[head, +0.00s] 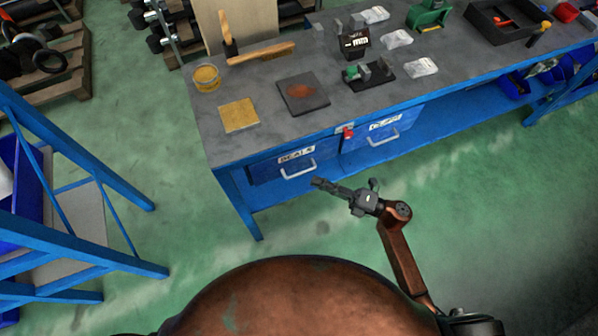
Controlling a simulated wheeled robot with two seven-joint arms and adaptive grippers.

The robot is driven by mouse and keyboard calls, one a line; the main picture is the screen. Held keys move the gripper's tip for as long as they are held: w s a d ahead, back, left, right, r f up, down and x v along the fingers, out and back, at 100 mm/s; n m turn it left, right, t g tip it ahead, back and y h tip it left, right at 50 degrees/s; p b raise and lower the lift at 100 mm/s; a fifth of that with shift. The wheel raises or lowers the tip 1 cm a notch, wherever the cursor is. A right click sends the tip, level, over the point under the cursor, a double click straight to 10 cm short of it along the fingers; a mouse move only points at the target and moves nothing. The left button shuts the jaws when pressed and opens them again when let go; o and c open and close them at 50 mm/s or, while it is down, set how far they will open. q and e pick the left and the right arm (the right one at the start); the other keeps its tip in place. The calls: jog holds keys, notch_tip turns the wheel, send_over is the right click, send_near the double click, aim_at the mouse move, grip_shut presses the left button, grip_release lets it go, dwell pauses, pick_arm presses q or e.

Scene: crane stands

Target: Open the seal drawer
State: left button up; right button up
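The seal drawer (265,173) is the left blue drawer under the grey workbench top. It has a white label reading SEALS (296,155) and a pale bar handle (298,172). Its front looks flush with the bench, so it appears closed. My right gripper (316,182) is just in front of this drawer, its fingers pointing left, near the right end of the handle in the picture. I cannot tell whether it touches the handle. The fingers look close together, but their gap is not clear. My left gripper is not in view.
A second labelled drawer with a handle (383,139) is to the right, with a red item (347,132) between the drawers. The workbench (240,152) carries a yellow pad, dark mat, mallet and small parts. A blue stand (70,245) is at left. Green floor is free between.

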aim_at(299, 174)
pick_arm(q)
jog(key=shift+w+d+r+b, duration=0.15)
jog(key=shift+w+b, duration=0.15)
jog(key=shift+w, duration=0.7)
pick_arm(e)
jog(key=x, duration=0.7)
jog(key=shift+w, duration=0.1)
jog(key=shift+c, duration=0.2)
grip_shut()
